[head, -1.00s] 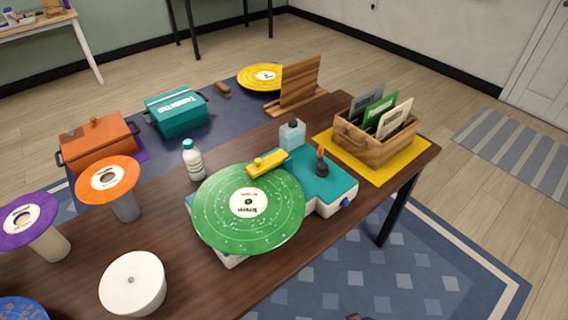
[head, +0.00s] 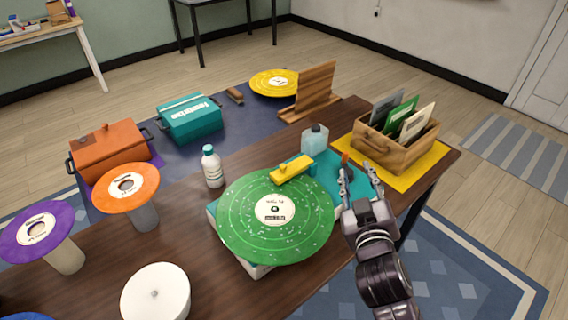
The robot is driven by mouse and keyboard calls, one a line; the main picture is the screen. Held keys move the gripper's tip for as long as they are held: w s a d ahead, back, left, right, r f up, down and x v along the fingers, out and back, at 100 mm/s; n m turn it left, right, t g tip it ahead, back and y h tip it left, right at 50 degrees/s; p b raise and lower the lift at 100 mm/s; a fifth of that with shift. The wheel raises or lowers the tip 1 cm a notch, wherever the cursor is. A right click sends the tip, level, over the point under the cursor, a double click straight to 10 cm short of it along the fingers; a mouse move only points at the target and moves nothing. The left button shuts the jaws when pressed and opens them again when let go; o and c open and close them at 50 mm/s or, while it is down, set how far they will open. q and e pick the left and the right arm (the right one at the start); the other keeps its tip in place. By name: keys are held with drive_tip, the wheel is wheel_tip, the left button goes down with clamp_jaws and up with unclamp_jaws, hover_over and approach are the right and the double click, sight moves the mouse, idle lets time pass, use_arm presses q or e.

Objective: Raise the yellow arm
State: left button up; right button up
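The yellow arm (head: 291,169) is a short bar on the teal-topped record player (head: 325,186). It lies low, over the far edge of the green record (head: 302,228); I cannot tell whether it touches the disc. My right gripper (head: 357,171) is above the right part of the player, right of the yellow arm and apart from it. Its fingers are spread, with nothing seen between them. A small reddish-brown upright piece (head: 345,158) shows just beyond the fingertips. The gripper hides the player's right end. My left gripper is not in view.
A wooden crate of sleeves (head: 392,152) stands on a yellow mat at right. Discs on stands and lidded boxes fill the left side.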

drive_tip(key=w+a+r+n+t+y, duration=0.2)
drive_tip(key=a+r+n+t+y, duration=0.25)
drive_tip(key=r, duration=0.45)
drive_tip(key=w+a+r+n+t+y, duration=0.1)
drive_tip(key=a+r+n+t+y, duration=0.1)
drive_tip(key=a+r+n+y, duration=0.45)
drive_tip(key=s+a+r+n+g+y, duration=0.3)
drive_tip(key=a+n+g+y, duration=0.35)
drive_tip(key=a+n, duration=0.25)
drive_tip(key=s+a+r+n+g+y, duration=0.25)
drive_tip(key=a+n+g+y, duration=0.25)
drive_tip(key=a+n+g, duration=0.3)
drive_tip(key=s+a+f+n+g+h, duration=0.1)
drive_tip(key=a+f+n+g+h, duration=0.2)
drive_tip(key=a+f+n+g, duration=0.3)
drive_tip(key=t+h, duration=0.2)
drive_tip(key=h, duration=1.5)
approach(283, 166)
drive_tip(key=p+x, duration=0.1)
drive_tip(key=x, duration=0.7)
